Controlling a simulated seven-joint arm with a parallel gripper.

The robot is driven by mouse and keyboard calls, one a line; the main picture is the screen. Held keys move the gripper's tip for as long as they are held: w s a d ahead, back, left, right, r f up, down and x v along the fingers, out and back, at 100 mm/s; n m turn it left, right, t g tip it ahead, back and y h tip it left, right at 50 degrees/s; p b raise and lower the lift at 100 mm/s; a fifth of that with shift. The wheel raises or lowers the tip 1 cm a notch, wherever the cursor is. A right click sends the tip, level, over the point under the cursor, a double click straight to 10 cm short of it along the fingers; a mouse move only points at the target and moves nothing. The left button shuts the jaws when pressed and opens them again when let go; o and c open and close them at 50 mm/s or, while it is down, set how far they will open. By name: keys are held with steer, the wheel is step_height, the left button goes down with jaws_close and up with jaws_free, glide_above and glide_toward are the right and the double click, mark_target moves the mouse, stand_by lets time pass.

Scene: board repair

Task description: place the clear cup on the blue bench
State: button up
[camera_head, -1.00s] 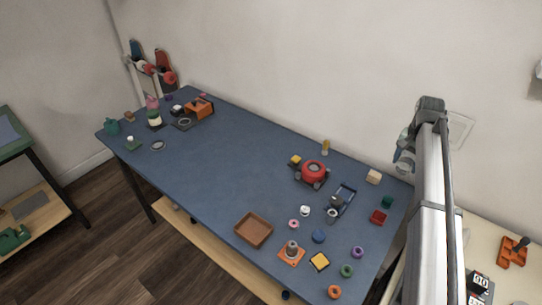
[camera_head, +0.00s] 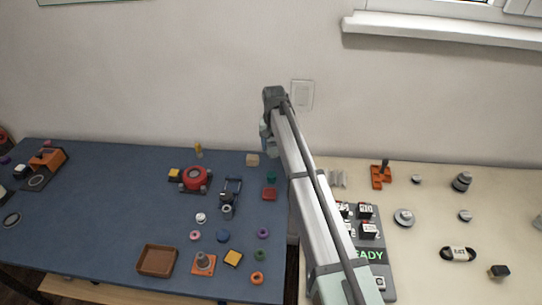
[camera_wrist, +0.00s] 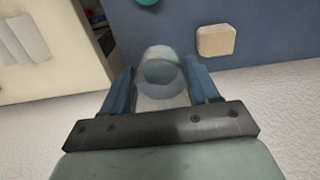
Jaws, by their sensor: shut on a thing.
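In the wrist view my gripper (camera_wrist: 160,88) has its two blue fingers shut on the clear cup (camera_wrist: 160,72), a pale see-through cup with a round rim. In the head view my gripper (camera_head: 267,142) hangs near the back right corner of the blue bench (camera_head: 110,205), close to the wall; the cup is too small to make out there. The bench top also shows at the upper right of the wrist view (camera_wrist: 262,35), beyond the cup.
A beige block (camera_head: 253,160) lies near my gripper at the bench's back right. A red round device (camera_head: 195,178), a brown tray (camera_head: 157,261) and several small rings and blocks are on the bench. The bench's left middle is clear. A cream table (camera_head: 430,190) stands at right.

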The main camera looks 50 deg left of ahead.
mark_target(273, 156)
steer(key=shift+f, duration=2.6)
steer(key=shift+f, duration=0.1)
steer(key=o, duration=1.1)
step_height(273, 156, up, 12)
